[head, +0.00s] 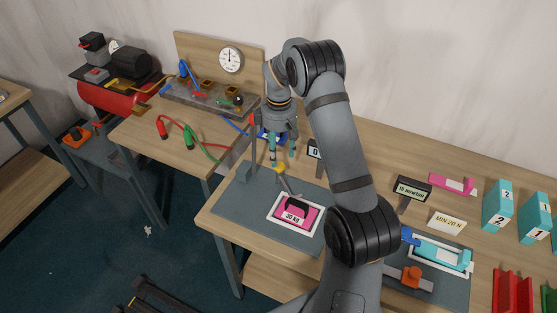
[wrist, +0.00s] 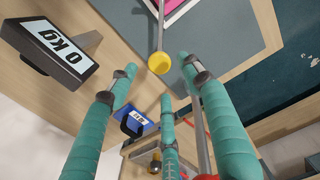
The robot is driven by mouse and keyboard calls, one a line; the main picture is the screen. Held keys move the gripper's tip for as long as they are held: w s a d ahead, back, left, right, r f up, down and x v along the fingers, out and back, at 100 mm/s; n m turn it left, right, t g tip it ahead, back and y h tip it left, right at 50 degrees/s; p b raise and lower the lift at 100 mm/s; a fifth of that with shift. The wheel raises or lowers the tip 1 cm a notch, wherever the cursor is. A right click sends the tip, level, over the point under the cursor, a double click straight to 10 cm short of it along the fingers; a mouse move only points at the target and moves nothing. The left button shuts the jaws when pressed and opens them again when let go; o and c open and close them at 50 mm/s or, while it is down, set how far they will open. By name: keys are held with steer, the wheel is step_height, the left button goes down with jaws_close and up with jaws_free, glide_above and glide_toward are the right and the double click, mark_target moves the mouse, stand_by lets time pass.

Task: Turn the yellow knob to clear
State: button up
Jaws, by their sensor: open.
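A yellow knob (head: 279,169) sits at the end of a thin grey rod above the grey mat, just below my gripper in the head view. It also shows as a round yellow end in the wrist view (wrist: 159,63), between and beyond the fingertips. My gripper (head: 282,157) points down over the workbench, its teal fingers spread and empty. In the wrist view the three fingers (wrist: 160,84) surround the knob's line of sight with visible gaps; I see no clear contact. No "clear" label is readable.
A pink 30 kg block (head: 298,215) lies in a white frame on the mat. A display (wrist: 50,48) reads 0 kg. A blue label piece (wrist: 137,117) is nearby. A grey stand (head: 249,172) is left.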

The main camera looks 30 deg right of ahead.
mark_target(279, 165)
step_height(279, 165, down, 5)
steer(key=shift+f+p, duration=0.1)
steer(key=shift+p, duration=0.55)
steer(key=c, duration=0.3)
jaws_close()
